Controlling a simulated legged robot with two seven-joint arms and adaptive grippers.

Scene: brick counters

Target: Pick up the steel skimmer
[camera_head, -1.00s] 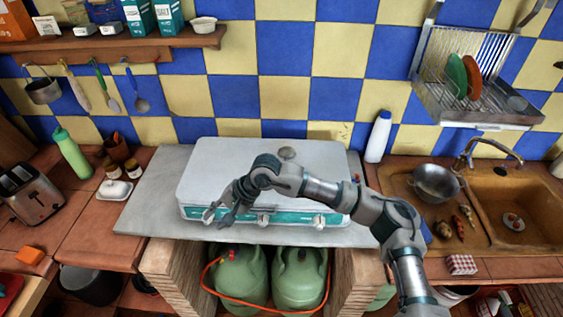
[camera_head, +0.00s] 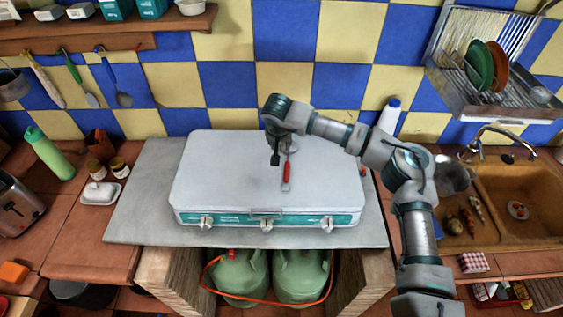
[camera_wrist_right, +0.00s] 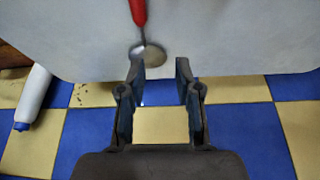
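The steel skimmer, with a red handle (camera_head: 287,178) and a round steel head (camera_head: 291,148), lies on the closed white lid of the stove (camera_head: 220,175). My right gripper (camera_head: 275,160) is above the lid, just left of the skimmer, pointing down, and its wrist partly covers the skimmer's head. In the right wrist view the two fingers (camera_wrist_right: 160,68) are spread apart with nothing between them. There the skimmer's head (camera_wrist_right: 150,55) shows just beyond the left fingertip and its red handle (camera_wrist_right: 138,12) runs off the top edge. My left gripper is not in view.
A white bottle (camera_head: 389,117) stands behind my right forearm. A dish rack (camera_head: 470,95) hangs on the wall at the right, above the sink (camera_head: 515,200). Utensils hang under a shelf at the left. The lid around the skimmer is clear.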

